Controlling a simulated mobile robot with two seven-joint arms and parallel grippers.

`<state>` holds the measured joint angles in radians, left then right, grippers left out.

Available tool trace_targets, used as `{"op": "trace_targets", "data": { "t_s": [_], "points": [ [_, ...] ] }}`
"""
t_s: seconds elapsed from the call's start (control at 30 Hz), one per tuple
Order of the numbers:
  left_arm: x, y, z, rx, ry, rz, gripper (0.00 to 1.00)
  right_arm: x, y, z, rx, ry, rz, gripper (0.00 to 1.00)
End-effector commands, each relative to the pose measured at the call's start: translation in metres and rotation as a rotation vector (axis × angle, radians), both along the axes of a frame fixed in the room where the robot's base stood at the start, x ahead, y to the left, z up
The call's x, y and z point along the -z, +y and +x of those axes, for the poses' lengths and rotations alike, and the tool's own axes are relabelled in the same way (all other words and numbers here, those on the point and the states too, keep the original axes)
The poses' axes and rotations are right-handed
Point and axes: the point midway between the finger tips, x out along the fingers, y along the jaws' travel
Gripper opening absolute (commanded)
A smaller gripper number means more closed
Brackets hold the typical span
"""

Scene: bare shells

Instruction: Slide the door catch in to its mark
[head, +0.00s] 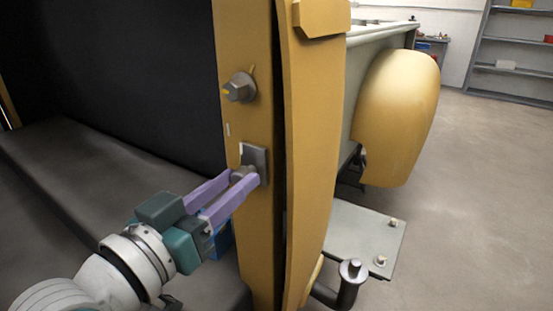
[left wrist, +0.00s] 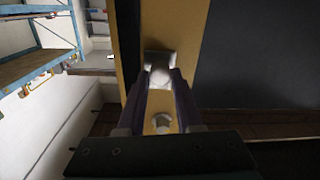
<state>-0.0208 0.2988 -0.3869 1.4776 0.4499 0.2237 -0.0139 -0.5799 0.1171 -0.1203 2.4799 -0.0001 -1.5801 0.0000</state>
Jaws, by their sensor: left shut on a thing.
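The door catch (head: 256,157) is a small dark grey block on the yellow door pillar (head: 262,215). A short white mark (head: 228,130) is on the pillar face, up and to the left of the catch. My left gripper (head: 245,181) has its purple fingers on the catch's knob, and they are shut on it. In the left wrist view the catch (left wrist: 159,58) shows as a grey plate with a pale knob between the fingertips (left wrist: 160,78). The fingers hide part of the knob. My right gripper is in neither view.
A curved yellow panel (head: 312,150) stands close to the right of the pillar. A rounded yellow fender (head: 398,118) and a grey plate (head: 365,236) with bolts lie further right. Shelves (head: 510,50) stand far back; the floor there is clear.

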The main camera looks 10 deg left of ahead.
Motion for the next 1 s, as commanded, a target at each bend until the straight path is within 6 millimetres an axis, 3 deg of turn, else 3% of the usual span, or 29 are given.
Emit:
{"op": "trace_targets", "data": {
  "t_s": [0.8, 1.0],
  "points": [
    [0.0, 0.001, 0.0, 0.0, 0.0, 0.001, 0.0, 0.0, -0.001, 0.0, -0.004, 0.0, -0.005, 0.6],
    [0.002, 0.023, 0.008, -0.002, -0.001, 0.005, 0.0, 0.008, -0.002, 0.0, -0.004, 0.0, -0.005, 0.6]
  ]
}}
